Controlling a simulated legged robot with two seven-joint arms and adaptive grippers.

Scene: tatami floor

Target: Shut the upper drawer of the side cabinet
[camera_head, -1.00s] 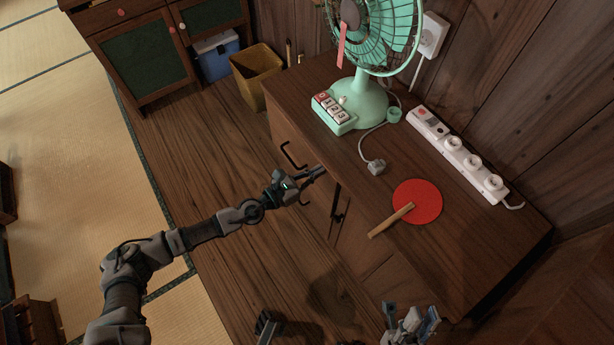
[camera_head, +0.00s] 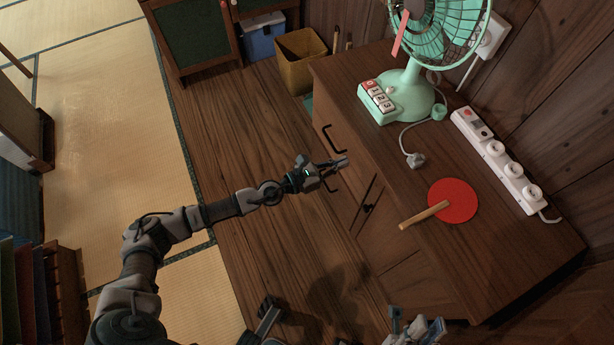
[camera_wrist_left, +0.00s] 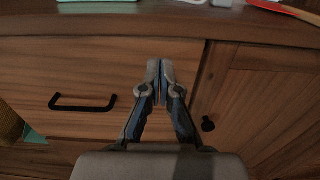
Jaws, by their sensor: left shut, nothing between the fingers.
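The side cabinet (camera_head: 480,245) is dark wood. Its upper drawer (camera_head: 326,110) has a black bar handle (camera_head: 334,138). In the left wrist view the drawer front (camera_wrist_left: 95,70) fills the left and middle, with the handle (camera_wrist_left: 82,104) left of my fingers. The drawer looks flush or nearly flush with the cabinet front; any small gap is hard to tell. My left gripper (camera_head: 344,161) is shut and empty, its tips (camera_wrist_left: 160,68) at or close to the drawer front, right of the handle; contact is unclear. My right gripper (camera_head: 418,330) shows partly at the bottom edge.
On the cabinet top stand a green fan (camera_head: 408,95), a white power strip (camera_head: 497,160), a plug (camera_head: 415,160) and a red round fan (camera_head: 455,200). A door with a black knob (camera_wrist_left: 208,124) is right of the drawer. A yellow bin (camera_head: 300,62) stands beyond the cabinet.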

